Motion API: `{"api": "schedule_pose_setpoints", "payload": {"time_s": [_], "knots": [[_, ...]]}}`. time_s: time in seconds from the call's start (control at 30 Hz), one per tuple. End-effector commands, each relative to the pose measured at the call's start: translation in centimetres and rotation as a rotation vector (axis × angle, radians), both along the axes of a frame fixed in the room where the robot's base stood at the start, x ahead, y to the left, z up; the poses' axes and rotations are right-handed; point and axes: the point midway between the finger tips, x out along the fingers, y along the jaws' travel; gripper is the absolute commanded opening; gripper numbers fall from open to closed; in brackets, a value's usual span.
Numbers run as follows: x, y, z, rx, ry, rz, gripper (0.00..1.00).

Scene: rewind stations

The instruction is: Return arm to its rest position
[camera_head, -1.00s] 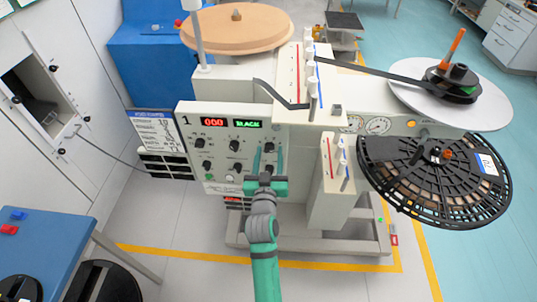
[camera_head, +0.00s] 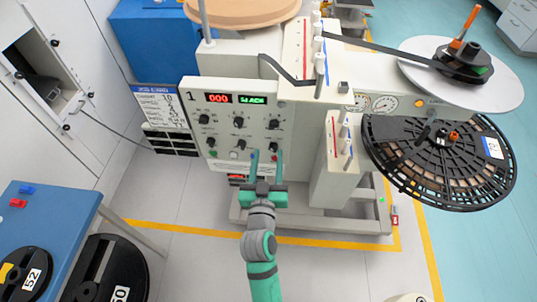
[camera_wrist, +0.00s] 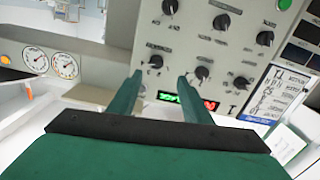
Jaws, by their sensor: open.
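My gripper (camera_head: 266,165) is open and empty, its two green fingers apart in front of the lower part of the control panel (camera_head: 232,112) of rewind station 1. In the head view it overlaps the panel's lower right, by the row of small buttons. The panel has black knobs, a red display reading 000 and a green display (camera_head: 252,99) that seems to read SLACK. In the wrist view the fingers (camera_wrist: 158,84) point at the panel knobs (camera_wrist: 202,73), with the displays partly behind the right finger. Contact with the panel cannot be told.
A large black reel (camera_head: 440,158) and a white disc (camera_head: 470,75) stand at the right. A blue table (camera_head: 45,215) with black reels is at the lower left. An open white cabinet (camera_head: 42,75) is at the left. Floor in front of the station is mostly clear.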

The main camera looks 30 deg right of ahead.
Motion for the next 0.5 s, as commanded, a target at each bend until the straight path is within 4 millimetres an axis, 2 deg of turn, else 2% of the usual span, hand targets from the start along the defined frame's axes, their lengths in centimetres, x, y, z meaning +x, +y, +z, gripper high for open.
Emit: {"api": "schedule_pose_setpoints", "payload": {"time_s": [0.27, 0.5], "knots": [[-0.27, -0.72, 0.02, 0.0, 0.0, -0.013, 0.45], [-0.56, -0.01, -0.57, 0.0, 0.009, 0.002, 0.45]]}}
